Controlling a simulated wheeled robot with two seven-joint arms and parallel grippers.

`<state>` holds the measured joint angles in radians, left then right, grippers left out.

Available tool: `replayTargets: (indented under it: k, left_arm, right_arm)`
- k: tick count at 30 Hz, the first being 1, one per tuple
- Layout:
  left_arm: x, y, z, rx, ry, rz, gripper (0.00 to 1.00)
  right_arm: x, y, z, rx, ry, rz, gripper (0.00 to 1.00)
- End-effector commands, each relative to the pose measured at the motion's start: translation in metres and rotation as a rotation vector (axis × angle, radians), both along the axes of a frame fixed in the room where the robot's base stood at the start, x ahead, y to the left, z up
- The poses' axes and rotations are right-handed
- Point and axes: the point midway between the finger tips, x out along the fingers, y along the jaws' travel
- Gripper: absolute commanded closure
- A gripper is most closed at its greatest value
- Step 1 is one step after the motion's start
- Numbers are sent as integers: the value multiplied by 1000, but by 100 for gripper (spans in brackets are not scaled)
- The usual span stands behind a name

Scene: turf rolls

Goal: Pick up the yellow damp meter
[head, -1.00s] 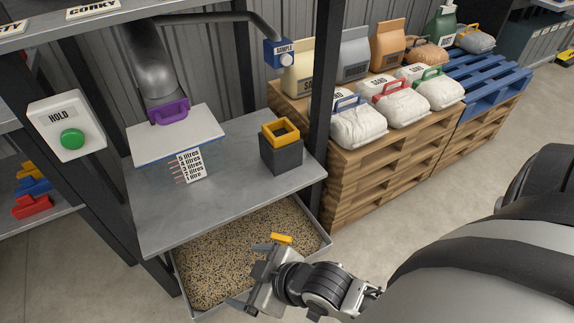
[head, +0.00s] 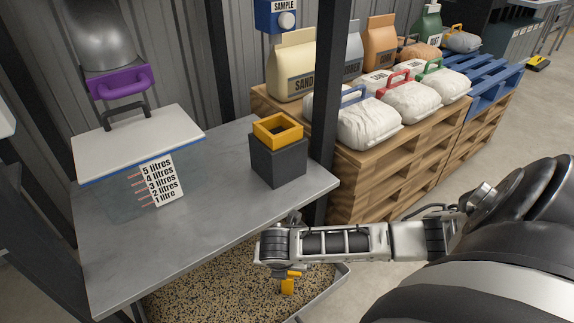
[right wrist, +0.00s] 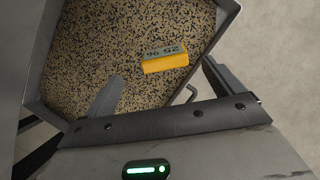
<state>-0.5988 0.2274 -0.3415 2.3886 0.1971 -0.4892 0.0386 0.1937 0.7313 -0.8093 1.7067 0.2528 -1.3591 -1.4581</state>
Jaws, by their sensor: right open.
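The yellow damp meter (right wrist: 166,62) lies on the speckled grain in the tray, its grey display reading 25 % upside down in the right wrist view. In the head view its yellow body (head: 288,286) shows just below my right gripper (head: 276,262), partly covered by it. My right gripper (right wrist: 162,78) is open above the tray, its fingers on either side of the view and the meter just beyond and between them, nearer the right finger. Nothing is held. My left gripper is not in view.
The tray (head: 338,287) has raised walls and sits under a grey metal shelf (head: 205,235). A dark post (head: 327,120) stands close to my right arm. On the shelf are a dark block with a yellow rim (head: 277,160) and a lidded clear container (head: 120,190). Pallets (head: 385,165) with sacks stand behind.

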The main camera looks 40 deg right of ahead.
Motion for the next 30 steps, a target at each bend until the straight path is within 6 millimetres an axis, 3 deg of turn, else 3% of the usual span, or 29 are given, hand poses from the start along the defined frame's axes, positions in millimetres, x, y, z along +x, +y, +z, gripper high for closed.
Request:
replayTargets:
  k: [1,10,18,28,29,30]
  left_arm:
    - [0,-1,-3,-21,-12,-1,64]
    - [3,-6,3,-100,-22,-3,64]
    - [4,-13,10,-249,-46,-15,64]
    - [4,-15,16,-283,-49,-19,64]
    - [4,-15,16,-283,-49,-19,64]
    - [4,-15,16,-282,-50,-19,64]
  right_arm:
    - [2,-3,-14,-1,-1,-2,7]
    - [8,-11,-35,1,-2,-2,7]
    - [12,-26,-72,2,-2,-3,7]
    - [15,-28,-76,2,-3,-1,7]
    - [15,-28,-76,2,-3,-1,10]
    - [15,-28,-76,2,-3,-1,21]
